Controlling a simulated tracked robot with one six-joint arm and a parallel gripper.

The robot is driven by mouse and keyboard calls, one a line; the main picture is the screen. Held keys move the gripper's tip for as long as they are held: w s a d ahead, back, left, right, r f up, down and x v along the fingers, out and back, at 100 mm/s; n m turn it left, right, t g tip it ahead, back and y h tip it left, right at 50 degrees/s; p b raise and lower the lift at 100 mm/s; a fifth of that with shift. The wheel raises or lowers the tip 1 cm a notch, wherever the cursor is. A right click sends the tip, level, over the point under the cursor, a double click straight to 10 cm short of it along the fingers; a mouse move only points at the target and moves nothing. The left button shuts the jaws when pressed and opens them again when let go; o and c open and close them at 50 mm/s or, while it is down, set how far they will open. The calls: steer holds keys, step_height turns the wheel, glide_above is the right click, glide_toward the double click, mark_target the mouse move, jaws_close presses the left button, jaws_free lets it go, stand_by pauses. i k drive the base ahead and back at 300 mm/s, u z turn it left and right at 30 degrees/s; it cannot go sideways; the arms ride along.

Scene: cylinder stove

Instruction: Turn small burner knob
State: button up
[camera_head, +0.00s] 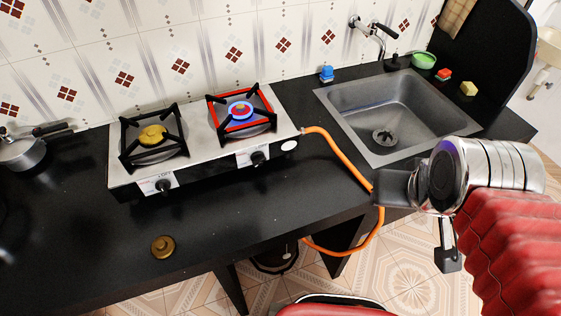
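The silver two-burner stove (200,160) stands on the black counter. Its left knob (163,186) and right knob (258,157) are black, on white plates on the front face. The left burner (152,135) has a brass head. The right burner (240,110) shows a blue ring and a red square outline under its black grate. I cannot tell which burner is the small one, or the exact knob angles. My gripper (420,222) is at the right, in front of the sink, well apart from both knobs. Its two dark fingers are spread and nothing shows between them.
An orange hose (350,165) runs from the stove's right side down past the counter edge. A round brass piece (163,247) lies on the counter in front of the stove. A pot (22,150) is at far left, the sink (400,110) at right.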

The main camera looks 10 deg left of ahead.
mark_target(258, 156)
steer(key=z, duration=0.2)
steer(key=k, duration=1.35)
steer(key=u, duration=1.1)
steer(key=i, duration=1)
steer(key=u, duration=0.1)
